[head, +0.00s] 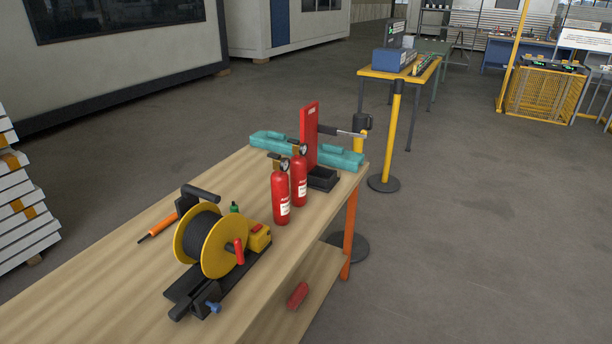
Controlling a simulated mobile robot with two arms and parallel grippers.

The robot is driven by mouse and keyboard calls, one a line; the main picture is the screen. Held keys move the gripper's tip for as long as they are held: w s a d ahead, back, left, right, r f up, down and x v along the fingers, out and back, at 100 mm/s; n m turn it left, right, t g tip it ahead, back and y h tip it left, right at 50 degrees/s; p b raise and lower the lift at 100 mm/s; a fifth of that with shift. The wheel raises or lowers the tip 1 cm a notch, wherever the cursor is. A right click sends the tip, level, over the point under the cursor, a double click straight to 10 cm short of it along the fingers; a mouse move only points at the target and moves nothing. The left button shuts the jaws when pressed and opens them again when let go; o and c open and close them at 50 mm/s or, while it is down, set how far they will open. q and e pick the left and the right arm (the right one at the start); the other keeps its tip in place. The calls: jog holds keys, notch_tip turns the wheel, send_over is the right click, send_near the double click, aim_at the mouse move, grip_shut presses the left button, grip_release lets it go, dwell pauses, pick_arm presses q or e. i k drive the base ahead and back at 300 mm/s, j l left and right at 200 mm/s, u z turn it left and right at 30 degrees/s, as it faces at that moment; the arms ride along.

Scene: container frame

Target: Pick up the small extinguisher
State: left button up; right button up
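Two red fire extinguishers stand upright side by side on the wooden table. The nearer extinguisher (281,197) and the farther extinguisher (299,180) look close in size, and I cannot tell which is the small one. Both have black tops with a round gauge and a white label. The nearer one partly overlaps the farther one. Neither of my grippers is in view.
A yellow cable reel (222,250) stands left of the extinguishers. Behind them are a red upright stand (309,135) and a teal case (345,157). An orange-handled tool (158,228) lies at left. A small red object (298,295) is on the lower shelf.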

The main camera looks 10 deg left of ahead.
aim_at(279, 178)
jog(key=i+l+u, duration=0.1)
jog(key=i+l, duration=1.75)
jog(key=i, duration=0.15)
